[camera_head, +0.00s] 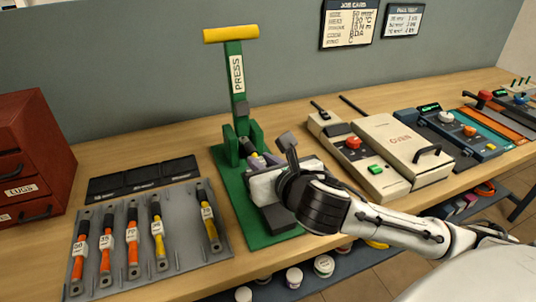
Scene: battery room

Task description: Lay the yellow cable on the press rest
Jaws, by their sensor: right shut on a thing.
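The green press (238,90) with a yellow T-handle stands upright on the bench. My right gripper (262,180) is over the press base (235,190), in front of the upright. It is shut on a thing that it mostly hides. A dark piece with a small purple and yellow part (256,157) shows just behind the gripper, at the foot of the press; I cannot tell whether it touches the rest. The press rest is largely hidden. A grey rack (180,255) at the left holds several labelled cables, orange and yellow, including a yellow one (157,228). My left gripper is out of view.
A red cabinet (35,150) stands at the left, with a dark tray (143,178) behind the rack. A cream oven (403,145) and control boxes (350,150) stand to the right of the press. Jars (324,265) sit on the shelf below.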

